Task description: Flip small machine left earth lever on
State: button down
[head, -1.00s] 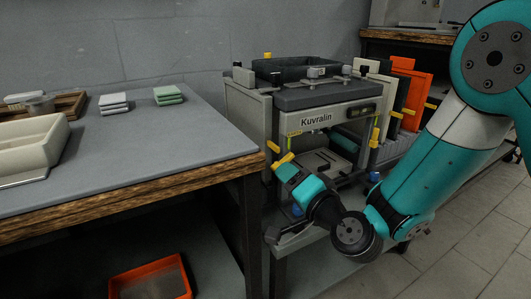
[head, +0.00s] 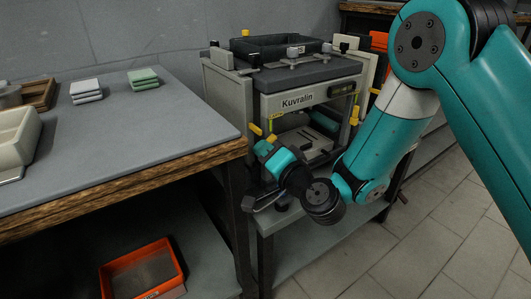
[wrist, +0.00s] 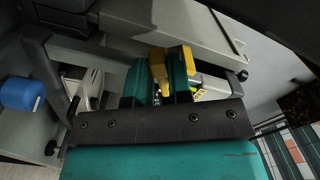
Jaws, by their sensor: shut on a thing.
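The small machine (head: 312,92), grey and marked "Kuvralin", stands to the right of the workbench. My gripper (head: 263,138) is at its front left side, by the left yellow lever (head: 256,129). In the wrist view, the teal jaws of my gripper (wrist: 160,78) are shut on the yellow lever (wrist: 158,70), which shows between them. The jaws hide part of the lever, and I cannot tell its exact angle. Another yellow lever (head: 354,115) sits on the machine's right side.
The grey-topped workbench (head: 120,135) is close on the left, its wooden edge near my gripper. An orange tray (head: 143,270) lies below it. A blue knob (wrist: 21,92) shows at left in the wrist view. Open tiled floor (head: 420,240) lies at right.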

jog(key=shift+s+a+r+m+p, duration=0.1)
jog(key=shift+r+m+p, duration=0.3)
jog(key=shift+m, duration=0.6)
jog(key=shift+s+a+r+m+p, duration=0.15)
jog(key=shift+m+p, duration=0.3)
jog(key=shift+m, duration=0.55)
jog(key=shift+a+r+m+p, duration=0.1)
jog(key=shift+r+m+p, duration=0.3)
jog(key=shift+m, duration=0.6)
jog(key=c, duration=1)
grip_release()
jog(key=shift+c, duration=0.2)
jog(key=shift+d, duration=0.1)
